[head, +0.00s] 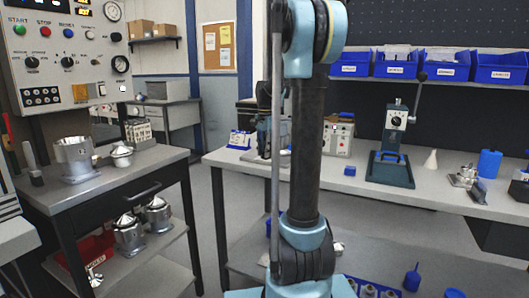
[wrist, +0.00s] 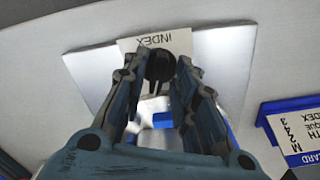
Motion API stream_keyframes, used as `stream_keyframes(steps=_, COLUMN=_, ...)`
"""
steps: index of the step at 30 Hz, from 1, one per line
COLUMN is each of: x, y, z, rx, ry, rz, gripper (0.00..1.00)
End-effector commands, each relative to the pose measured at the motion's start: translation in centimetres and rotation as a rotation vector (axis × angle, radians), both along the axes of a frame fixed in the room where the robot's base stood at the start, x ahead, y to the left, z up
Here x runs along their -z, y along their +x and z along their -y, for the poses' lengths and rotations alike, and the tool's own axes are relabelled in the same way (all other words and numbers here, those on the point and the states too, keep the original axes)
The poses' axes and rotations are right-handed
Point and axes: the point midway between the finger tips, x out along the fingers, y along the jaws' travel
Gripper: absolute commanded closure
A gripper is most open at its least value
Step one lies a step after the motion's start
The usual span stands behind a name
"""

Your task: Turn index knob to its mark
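In the wrist view, the dark round index knob (wrist: 160,64) sits on a pale plate (wrist: 88,68), just below a card lettered INDEX (wrist: 128,43), which reads upside down. My gripper (wrist: 160,69) has one finger on each side of the knob, with the fingertips close to its edges. Whether the fingers touch or press the knob cannot be told. Its pointer and mark cannot be made out. The lower part of the plate is partly hidden by my fingers. In the head view my gripper does not show, and I cannot pick out the knob.
A blue-edged label card (wrist: 293,132) lies to the right in the wrist view. In the head view, a workbench (head: 431,197) carries a green lever press (head: 392,167); blue bins (head: 396,66) hang behind. A cart (head: 98,188) with metal housings stands at left. My arm blocks the middle.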

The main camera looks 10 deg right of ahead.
Motion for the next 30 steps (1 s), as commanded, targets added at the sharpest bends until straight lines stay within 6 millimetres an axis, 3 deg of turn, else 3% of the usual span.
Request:
stream_keyframes(steps=3, x=-0.01, y=0.02, z=0.00, rx=0.000, ry=0.000, rz=0.000, gripper=1.00)
stream_keyframes(steps=17, x=-0.08, y=0.21, z=-0.27, rx=-0.061, ry=0.002, rz=0.003, gripper=1.00)
stream_keyframes(steps=30, x=-0.12, y=0.32, z=-0.25, rx=-0.390, ry=0.003, rz=0.006, gripper=1.00)
